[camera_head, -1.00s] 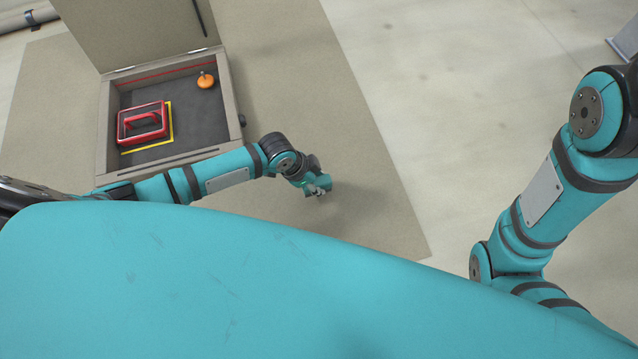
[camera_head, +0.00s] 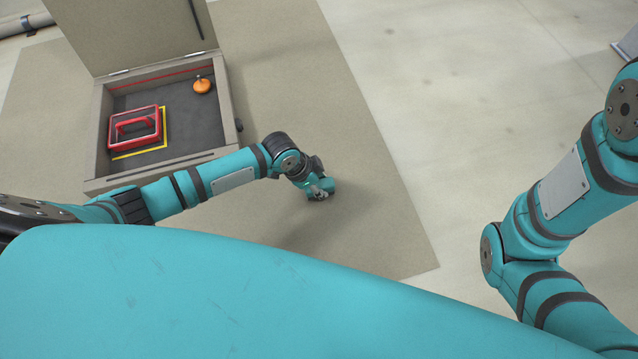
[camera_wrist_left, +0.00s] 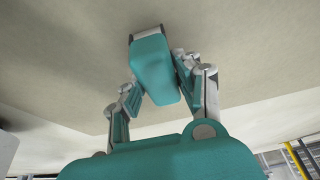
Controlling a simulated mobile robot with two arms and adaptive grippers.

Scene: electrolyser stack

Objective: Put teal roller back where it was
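My left gripper (camera_head: 318,193) is out to the right of the open box in the head view, above the tan mat. In the left wrist view, the gripper (camera_wrist_left: 160,75) has its two fingers on either side of the teal roller (camera_wrist_left: 152,68). The fingers appear closed against its sides. In the head view the roller is hard to tell from the teal gripper parts. My right gripper is out of view; only teal right arm links show.
The open box (camera_head: 225,112), with its lid raised, holds a red handled tray (camera_head: 150,140) beside a yellow outline, and an orange knob (camera_head: 202,86). A red line runs along its back wall. The tan mat (camera_head: 300,70) is clear right of the box.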

